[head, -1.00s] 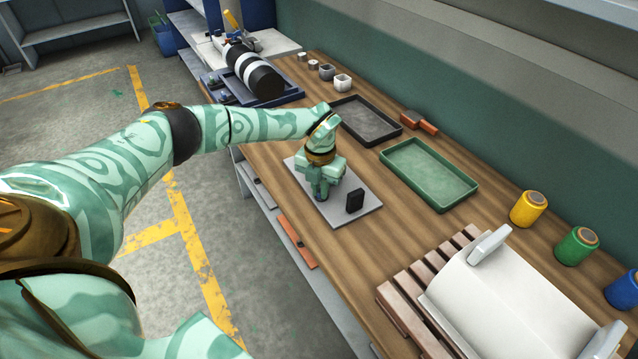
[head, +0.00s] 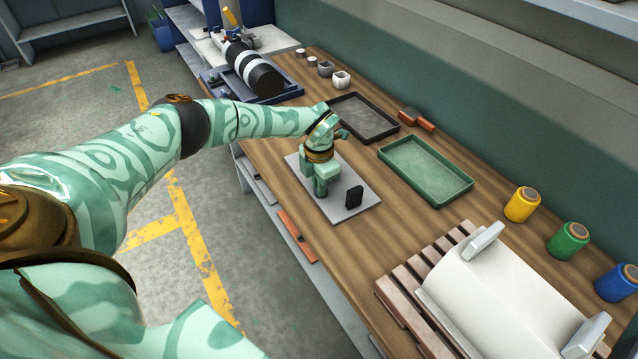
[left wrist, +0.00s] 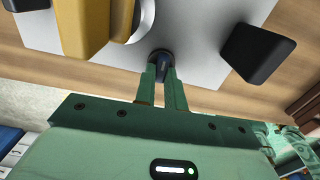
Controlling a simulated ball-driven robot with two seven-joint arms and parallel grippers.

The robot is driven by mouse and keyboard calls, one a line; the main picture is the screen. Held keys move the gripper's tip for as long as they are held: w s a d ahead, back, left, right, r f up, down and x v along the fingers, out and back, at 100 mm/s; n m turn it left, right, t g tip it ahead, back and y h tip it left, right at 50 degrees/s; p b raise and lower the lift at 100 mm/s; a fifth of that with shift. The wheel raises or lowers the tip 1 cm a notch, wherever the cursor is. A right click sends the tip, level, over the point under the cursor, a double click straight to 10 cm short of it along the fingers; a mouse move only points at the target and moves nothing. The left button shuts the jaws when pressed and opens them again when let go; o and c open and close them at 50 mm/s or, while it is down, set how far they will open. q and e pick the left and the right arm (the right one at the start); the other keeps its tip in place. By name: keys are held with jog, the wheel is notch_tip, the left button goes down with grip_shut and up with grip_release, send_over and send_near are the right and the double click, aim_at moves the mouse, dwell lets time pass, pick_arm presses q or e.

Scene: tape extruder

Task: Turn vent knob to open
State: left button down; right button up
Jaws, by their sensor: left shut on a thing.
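A small dark knob (left wrist: 161,64) stands on a grey plate (left wrist: 205,40) in the left wrist view. My left gripper (left wrist: 162,78) is shut on this knob, with one finger on each side. In the head view my left gripper (head: 321,187) points down over the same grey plate (head: 342,213) on the wooden bench, and it hides the knob. I cannot tell from the frames how far the knob is turned. My right gripper is not in view.
A black block (head: 354,197) stands on the plate close to the gripper. A yellow part (left wrist: 88,28) is near the knob. A green tray (head: 425,178), a dark tray (head: 362,122) and a slatted rack (head: 410,295) stand around. Bare bench lies between plate and rack.

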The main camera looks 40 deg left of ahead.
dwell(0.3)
pick_arm(q)
jog(key=c, duration=1.5)
grip_release()
jog(key=shift+o, duration=0.2)
jog(key=shift+r, duration=0.1)
notch_tip(320, 180, up, 16)
jog(key=p, duration=0.4)
